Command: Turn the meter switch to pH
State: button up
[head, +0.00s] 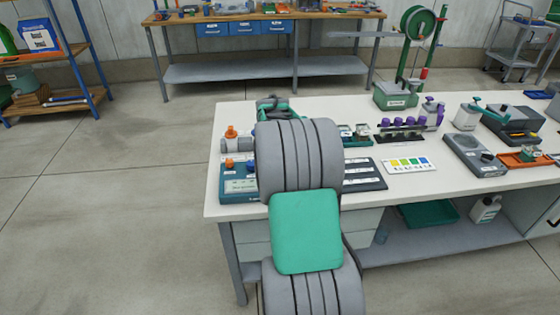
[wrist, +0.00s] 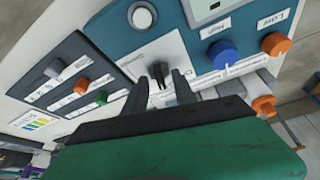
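The meter (wrist: 112,40) is a teal box with a white plate. On the plate stands a black switch knob (wrist: 157,71); its printed labels are too small or covered to read. My gripper (wrist: 160,80) is in the wrist view, its two dark fingers apart, with the knob showing between and just beyond their tips. I cannot tell whether either finger touches it. In the head view the teal meter (head: 238,187) is at the bench's left end, partly behind my arm, which hides the switch and most of my gripper.
Beside the switch are a silver knob (wrist: 142,15), a blue knob (wrist: 222,53) marked HIGH and an orange knob (wrist: 275,43) marked LOW. An orange-handled valve (wrist: 263,105) is close on the right. A dark panel with coloured knobs (wrist: 82,87) lies left.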

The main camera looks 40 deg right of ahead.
jog(key=v, duration=0.7)
jog(key=shift+r, duration=0.3)
jog(key=shift+s+a, duration=0.1)
jog(key=shift+a, duration=0.05)
